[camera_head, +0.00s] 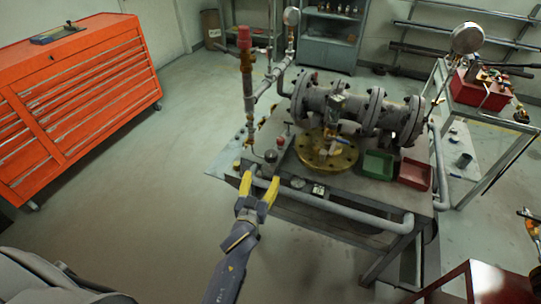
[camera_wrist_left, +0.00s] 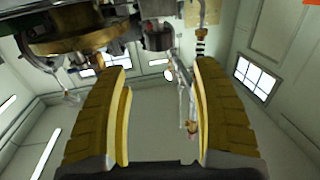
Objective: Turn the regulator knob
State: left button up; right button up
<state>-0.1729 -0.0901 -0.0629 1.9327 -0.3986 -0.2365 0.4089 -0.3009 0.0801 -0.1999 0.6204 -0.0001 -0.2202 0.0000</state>
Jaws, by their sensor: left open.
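My left gripper (camera_head: 259,181) has yellow fingers spread apart, with nothing seen between them. It is at the front left edge of the workbench (camera_head: 228,163). A dark round knob-like part (camera_head: 270,157), probably the regulator knob, stands just beyond the fingertips, apart from them as far as I can tell. In the left wrist view, the open fingers (camera_wrist_left: 162,68) frame a gap, and a dark cylindrical part (camera_wrist_left: 158,38) shows beyond it near the top. A small red-topped fitting (camera_head: 282,140) stands beside the knob-like part. My right gripper is not in view.
A brass flange (camera_head: 325,153) lies right of the gripper, before large grey pipework (camera_head: 340,103). A vertical pipe with a red cap (camera_head: 244,38) rises behind. Green (camera_head: 378,165) and red (camera_head: 413,174) bins sit at right. Floor left of the bench is clear.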

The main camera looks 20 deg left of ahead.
aim_at(268, 159)
pick_arm(q)
jog(key=w, duration=1.2)
jog(key=shift+w+a, duration=0.1)
jog(key=shift+a, duration=0.15)
jog(key=c, duration=1.2)
jog(key=shift+a+m+h, duration=0.1)
jog(key=shift+m+h, duration=0.9)
jog(key=shift+h, duration=0.6)
jog(key=o, duration=1.2)
